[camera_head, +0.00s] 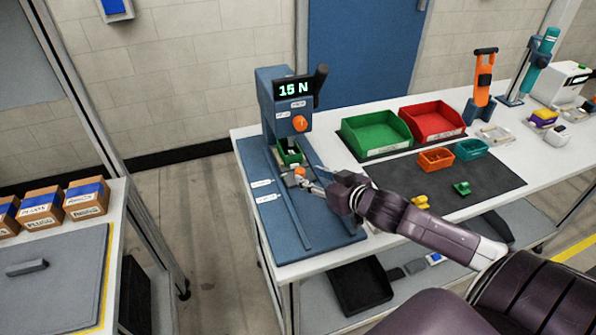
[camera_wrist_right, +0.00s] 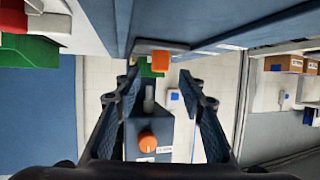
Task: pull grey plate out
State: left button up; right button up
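A press (camera_head: 290,95) with a lit "15 N" display stands on a blue base (camera_head: 262,200) with rails. A small grey plate with an orange knob (camera_head: 300,172) sits low at the press, near a green holder (camera_head: 288,155). My right gripper (camera_head: 312,187) is just to the right of and below the knob. In the right wrist view the gripper (camera_wrist_right: 160,78) has its two fingers spread, with the plate (camera_wrist_right: 143,45) and its orange knob (camera_wrist_right: 161,62) beyond the tips; nothing is between the fingers. My left gripper is out of view.
Green (camera_head: 375,132) and red (camera_head: 433,120) bins stand behind a dark mat (camera_head: 490,178) on the white table. Small yellow and green parts lie on the mat. A side cart (camera_head: 118,215) at the left holds boxes. The floor between cart and table is clear.

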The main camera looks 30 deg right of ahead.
aim_at(303, 173)
jog(key=x, duration=0.3)
jog(key=shift+w+f, duration=0.1)
jog(key=shift+w, duration=0.3)
jog(key=x, duration=0.2)
jog(key=shift+w+f+p, duration=0.2)
jog(key=shift+w+p, duration=0.05)
jog(key=shift+p, duration=0.1)
jog(key=shift+w+f, duration=0.1)
jog(key=c, duration=0.6)
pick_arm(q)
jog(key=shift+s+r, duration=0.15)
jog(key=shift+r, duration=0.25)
pick_arm(e)
grip_shut()
